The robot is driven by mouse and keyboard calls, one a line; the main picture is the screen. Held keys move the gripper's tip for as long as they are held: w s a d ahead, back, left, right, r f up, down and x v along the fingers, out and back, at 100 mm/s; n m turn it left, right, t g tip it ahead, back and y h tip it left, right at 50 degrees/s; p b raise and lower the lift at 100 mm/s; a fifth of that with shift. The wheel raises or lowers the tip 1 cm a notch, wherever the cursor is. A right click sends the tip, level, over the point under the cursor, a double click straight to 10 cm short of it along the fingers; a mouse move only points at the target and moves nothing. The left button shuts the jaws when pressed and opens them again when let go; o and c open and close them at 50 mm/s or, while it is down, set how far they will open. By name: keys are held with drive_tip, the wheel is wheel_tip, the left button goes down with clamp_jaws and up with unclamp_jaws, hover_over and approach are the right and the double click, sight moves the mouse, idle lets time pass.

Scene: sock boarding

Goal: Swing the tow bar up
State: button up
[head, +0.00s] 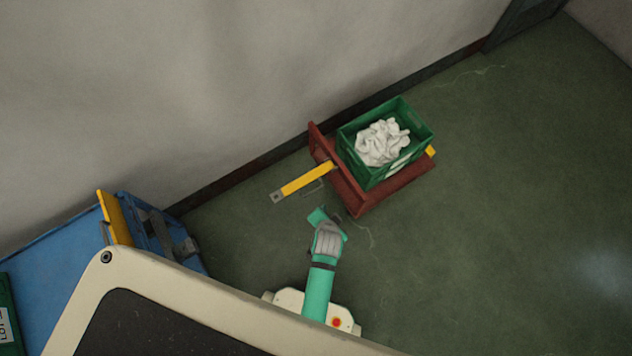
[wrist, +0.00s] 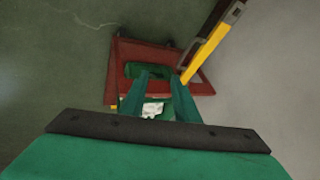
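The yellow tow bar (head: 305,181) sticks out to the left from the upright end board of a dark red cart (head: 405,190). Its far end carries a grey tip, and a thin grey loop shows beside it. In the wrist view the tow bar (wrist: 205,52) slants up to the right, right of my fingers. My gripper (head: 328,214) is at the cart's near side, below and right of the bar, apart from it. In the wrist view my gripper (wrist: 160,76) has its two green fingers spread, with nothing held between them. The bar's exact height is unclear.
A green crate (head: 424,122) with white socks (head: 382,142) stands on the cart. The wall (head: 250,80) runs close behind the cart. A blue cart or bench (head: 50,255) with a yellow bar stands at left. Green floor (head: 510,200) is free on the right.

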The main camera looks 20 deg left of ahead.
sight(315, 190)
drive_tip(key=w+a+m+g, duration=0.2)
drive_tip(key=w+a+g, duration=0.3)
drive_tip(key=w+a, duration=0.3)
drive_tip(key=w+f, duration=0.1)
drive_tip(key=f, duration=0.6)
drive_tip(key=w+f, duration=0.1)
drive_tip(key=f, duration=0.3)
drive_tip(key=shift+w, duration=0.3)
clamp_jaws()
